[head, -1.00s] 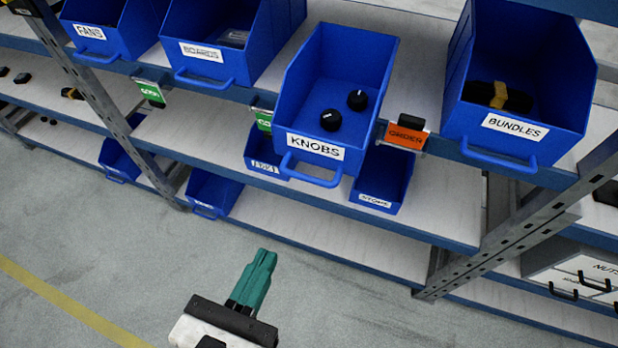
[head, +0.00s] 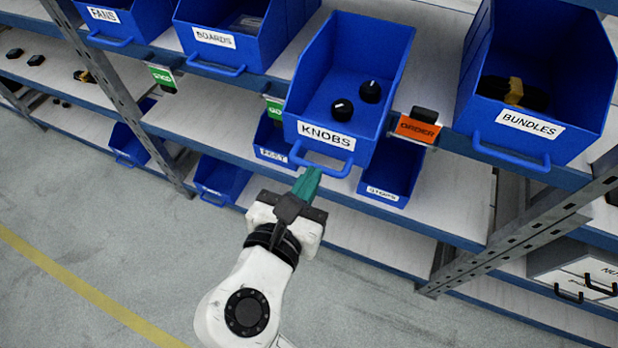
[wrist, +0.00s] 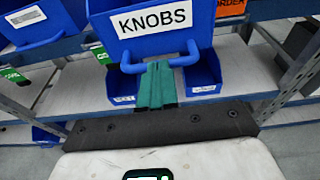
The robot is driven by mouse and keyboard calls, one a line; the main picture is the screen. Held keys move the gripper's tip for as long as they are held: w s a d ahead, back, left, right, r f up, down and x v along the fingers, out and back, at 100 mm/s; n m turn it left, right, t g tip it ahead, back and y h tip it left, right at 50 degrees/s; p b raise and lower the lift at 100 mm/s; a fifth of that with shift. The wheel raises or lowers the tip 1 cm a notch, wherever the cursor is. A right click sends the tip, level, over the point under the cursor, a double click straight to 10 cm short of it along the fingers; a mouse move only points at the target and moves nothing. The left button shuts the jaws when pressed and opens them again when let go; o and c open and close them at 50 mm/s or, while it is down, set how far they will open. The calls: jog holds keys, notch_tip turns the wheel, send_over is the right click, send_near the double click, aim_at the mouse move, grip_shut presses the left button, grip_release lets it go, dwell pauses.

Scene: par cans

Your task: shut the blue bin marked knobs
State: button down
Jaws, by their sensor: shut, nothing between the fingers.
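The blue bin marked KNOBS (head: 390,60) is on the upper shelf, sticking out past its front edge, with black knobs (head: 342,110) inside. Its blue handle loop (head: 322,167) hangs out below the label. My gripper (head: 308,178), with green fingers, is shut and empty. Its tips are at the handle in the head view, just in front of the bin's face. In the wrist view the KNOBS bin (wrist: 205,32) is straight ahead, and the green fingertips (wrist: 156,68) appear between the two sides of its handle. I cannot tell whether they touch it.
The BOARDS bin (head: 262,45) is to the left and the BUNDLES bin (head: 590,110) to the right on the same shelf. An orange ORDER tag (head: 417,129) is beside the KNOBS bin. Smaller blue bins (head: 392,165) stand on the shelf below. The floor in front is clear.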

aim_at(342, 116)
dwell(0.3)
jog(key=r+p+x, duration=0.1)
jog(key=p+x, duration=0.1)
jog(key=x, duration=0.3)
jog(key=r+p+x, duration=0.1)
jog(key=p+x, duration=0.1)
jog(key=x, duration=0.2)
jog(key=r+p+x, duration=0.1)
jog(key=p+x, duration=0.2)
jog(key=x, duration=0.2)
jog(key=shift+w+d, duration=0.4)
jog(key=shift+w, duration=0.25)
jog(key=shift+d+r, duration=0.1)
